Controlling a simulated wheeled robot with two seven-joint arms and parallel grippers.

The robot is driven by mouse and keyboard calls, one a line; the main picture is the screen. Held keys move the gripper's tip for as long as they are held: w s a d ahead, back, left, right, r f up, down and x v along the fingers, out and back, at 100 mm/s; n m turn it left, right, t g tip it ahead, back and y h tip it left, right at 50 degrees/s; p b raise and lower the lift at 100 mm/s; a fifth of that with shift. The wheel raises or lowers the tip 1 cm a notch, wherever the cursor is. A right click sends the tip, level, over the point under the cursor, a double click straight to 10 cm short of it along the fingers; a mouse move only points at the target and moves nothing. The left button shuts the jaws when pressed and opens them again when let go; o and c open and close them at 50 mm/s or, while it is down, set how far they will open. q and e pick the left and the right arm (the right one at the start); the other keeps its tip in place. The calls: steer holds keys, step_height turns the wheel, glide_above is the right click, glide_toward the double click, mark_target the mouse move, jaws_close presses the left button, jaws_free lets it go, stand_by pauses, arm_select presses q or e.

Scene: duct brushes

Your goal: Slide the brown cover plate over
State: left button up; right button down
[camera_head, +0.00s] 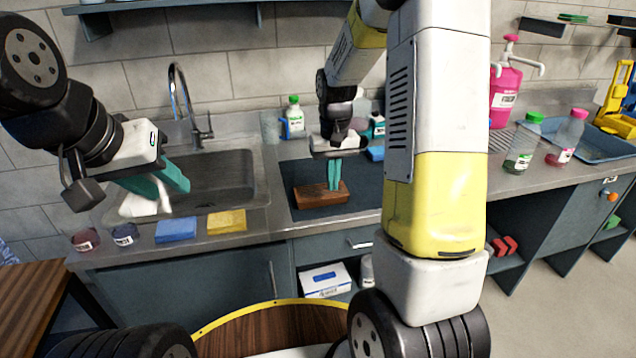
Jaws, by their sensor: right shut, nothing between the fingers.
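The brown cover plate (312,197) looks like a flat, wood-brown block. It lies on the dark mat (299,174) on the counter, right of the sink. My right gripper (334,188) points down with its teal fingers together and empty. Its tips are at the top of the brown plate; I cannot tell whether they touch it. My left gripper (168,190) is over the left side of the sink, away from the plate. Its teal fingers are apart. No duct opening shows around the plate.
Bottles, including a pink pump bottle (505,95), stand at right. My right arm hides part of the mat. The mat's front left is clear.

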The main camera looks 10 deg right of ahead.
mark_target(328, 210)
step_height(328, 210, down, 10)
steer(key=shift+s+r, duration=0.1)
steer(key=shift+r, duration=0.15)
steer(key=w, duration=0.3)
steer(key=shift+w+f, duration=0.1)
steer(key=shift+f, duration=0.05)
steer(key=shift+w, duration=0.45)
